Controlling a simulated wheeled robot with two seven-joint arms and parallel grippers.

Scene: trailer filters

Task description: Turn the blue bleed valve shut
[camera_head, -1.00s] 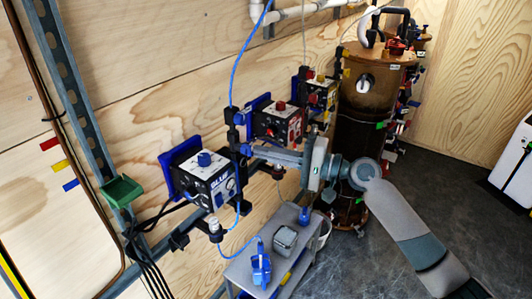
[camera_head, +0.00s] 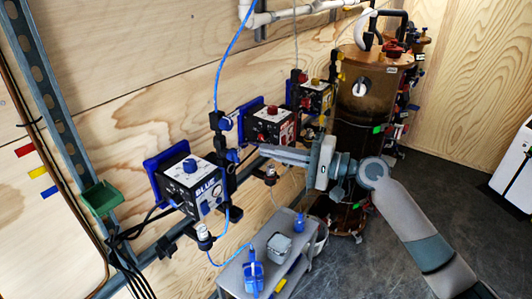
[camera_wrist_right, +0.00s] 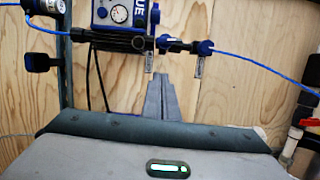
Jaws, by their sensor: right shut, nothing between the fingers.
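The BLUE box (camera_head: 190,185) is mounted on the wall, with a black manifold beside it. Blue valve handles show on this manifold: an upper one (camera_head: 225,123) and a lower one (camera_head: 232,155). In the right wrist view, one blue handle (camera_wrist_right: 163,42) is near the box and another (camera_wrist_right: 206,47) sits farther right on the black fitting. I cannot tell which is the bleed valve, or its exact angle. My right gripper (camera_head: 263,150) is shut and empty, just right of the lower handle. In the wrist view its tips (camera_wrist_right: 160,78) are below the handles, apparently apart from them. My left gripper is not in view.
A grey cart (camera_head: 232,277) with a blue item (camera_head: 253,275) is below. Brown filter tanks (camera_head: 375,85) stand behind my right arm. A blue hose (camera_wrist_right: 265,65) crosses the wrist view.

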